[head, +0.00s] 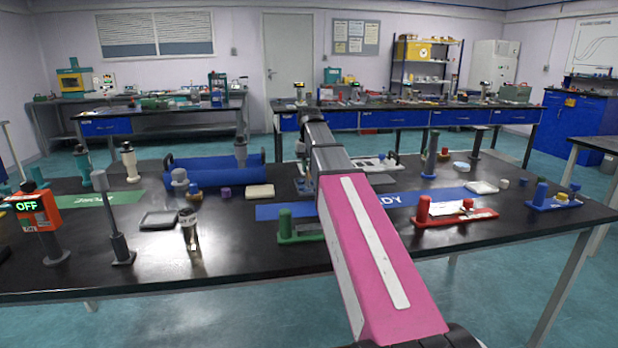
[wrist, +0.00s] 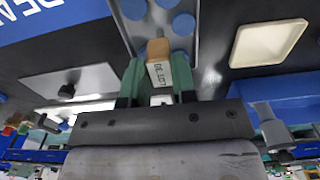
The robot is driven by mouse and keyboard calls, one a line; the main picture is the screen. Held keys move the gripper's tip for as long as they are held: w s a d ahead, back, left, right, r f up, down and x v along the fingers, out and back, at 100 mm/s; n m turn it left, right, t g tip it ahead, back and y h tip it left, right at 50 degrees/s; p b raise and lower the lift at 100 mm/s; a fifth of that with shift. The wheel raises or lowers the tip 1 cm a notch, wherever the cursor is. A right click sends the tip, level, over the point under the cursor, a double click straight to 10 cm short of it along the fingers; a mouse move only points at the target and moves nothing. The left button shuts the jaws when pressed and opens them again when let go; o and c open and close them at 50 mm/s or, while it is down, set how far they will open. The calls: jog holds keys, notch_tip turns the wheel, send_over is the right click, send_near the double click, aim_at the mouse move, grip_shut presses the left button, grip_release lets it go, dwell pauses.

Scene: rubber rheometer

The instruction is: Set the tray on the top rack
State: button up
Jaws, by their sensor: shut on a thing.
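In the wrist view a grey tray (wrist: 157,25) carries several blue discs and runs out of the top of the picture. A tan block with a white lettered label (wrist: 160,73) stands at its near end, like a handle. My gripper (wrist: 158,64) has green fingers on both sides of this block and is shut on it. In the head view my pink and grey arm hides the gripper and most of the tray. I cannot tell which thing is the top rack.
A blue rack-like frame (head: 215,172) stands at the back left of the black table. A dark shallow tray (head: 160,220), a cream tray (head: 260,191), a green stand (head: 286,230) and a red stand (head: 455,214) are around my arm.

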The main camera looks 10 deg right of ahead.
aim_at(309, 176)
jog(key=shift+f, duration=1.9)
jog(key=shift+f, duration=0.1)
jog(key=o, duration=0.9)
jog(key=shift+o, duration=0.2)
